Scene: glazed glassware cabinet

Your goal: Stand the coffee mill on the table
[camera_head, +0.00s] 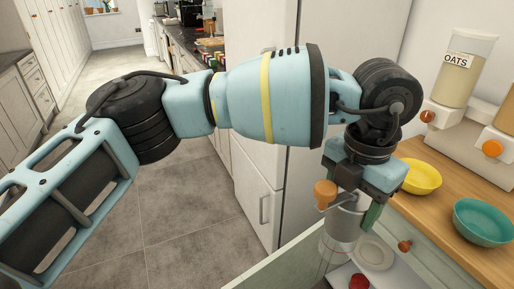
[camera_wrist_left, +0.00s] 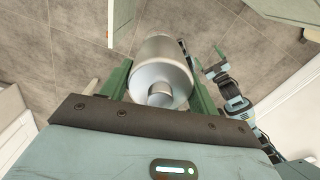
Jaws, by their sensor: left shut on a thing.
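The coffee mill (camera_head: 345,222) is a silver metal cylinder with an orange-brown crank knob (camera_head: 325,190) at its upper left. My left gripper (camera_head: 352,208) is shut on it from above and holds it roughly upright. In the left wrist view the mill's silver body (camera_wrist_left: 160,72) lies between the two green fingers (camera_wrist_left: 158,95). Its lower end is hard to make out in the head view, where clear glass shows below it. My right gripper (camera_wrist_left: 205,62) shows in the left wrist view, its fingers apart and empty.
A wooden counter (camera_head: 435,225) at the right holds a yellow bowl (camera_head: 421,177), a teal bowl (camera_head: 482,221) and an oats dispenser (camera_head: 465,72). Below the mill are a white round dish (camera_head: 375,252) and a red item (camera_head: 358,283). Grey floor (camera_head: 185,215) lies open at the left.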

